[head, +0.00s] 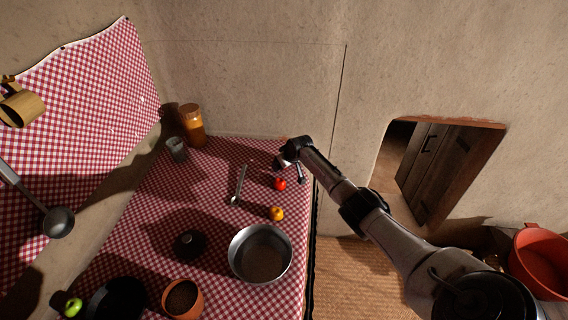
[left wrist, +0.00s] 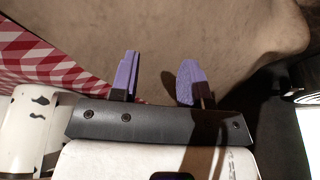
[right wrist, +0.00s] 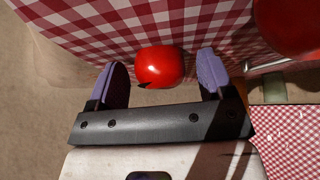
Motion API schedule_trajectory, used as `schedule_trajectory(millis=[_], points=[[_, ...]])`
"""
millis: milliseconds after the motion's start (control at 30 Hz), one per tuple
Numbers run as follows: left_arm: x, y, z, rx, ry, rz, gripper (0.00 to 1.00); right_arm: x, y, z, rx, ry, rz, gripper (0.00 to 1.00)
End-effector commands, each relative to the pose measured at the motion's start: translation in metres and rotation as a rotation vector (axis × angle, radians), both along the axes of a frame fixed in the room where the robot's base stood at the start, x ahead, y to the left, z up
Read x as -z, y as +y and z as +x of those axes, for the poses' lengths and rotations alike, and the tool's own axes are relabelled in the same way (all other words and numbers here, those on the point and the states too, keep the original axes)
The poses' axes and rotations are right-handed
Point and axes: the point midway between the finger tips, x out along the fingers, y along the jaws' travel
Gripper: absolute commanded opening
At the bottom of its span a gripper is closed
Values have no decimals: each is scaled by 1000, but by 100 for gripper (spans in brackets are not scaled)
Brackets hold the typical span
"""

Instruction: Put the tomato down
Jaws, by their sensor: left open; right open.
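The red tomato (head: 280,184) is on the red-checked cloth (head: 215,200), near its right edge, just below my right gripper (head: 289,170) in the head view. In the right wrist view the tomato (right wrist: 160,66) shows between the two purple fingers of my right gripper (right wrist: 160,78), with a visible gap on each side. The right gripper is open. My left gripper (left wrist: 158,82) is open and empty in the left wrist view, with a bare wall-like surface beyond it. It does not show in the head view.
A yellow-orange fruit (head: 277,213) and a metal pan (head: 260,254) lie nearer on the cloth. A metal utensil (head: 240,185) is left of the tomato. A jar (head: 192,125) and a glass (head: 176,149) stand at the back.

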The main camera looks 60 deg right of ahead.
Motion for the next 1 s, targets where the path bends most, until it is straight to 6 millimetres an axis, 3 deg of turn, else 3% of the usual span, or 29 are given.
schedule_trajectory(millis=[300,633,1000], points=[[10,-2,0,-4,0,-5,43,5,0,0,0,1,-1,75],[-26,1,0,2,-1,1,43,-47,8,-26,-2,2,-4,75],[-43,2,0,5,-1,8,43,-96,20,-57,-1,2,-3,75]])
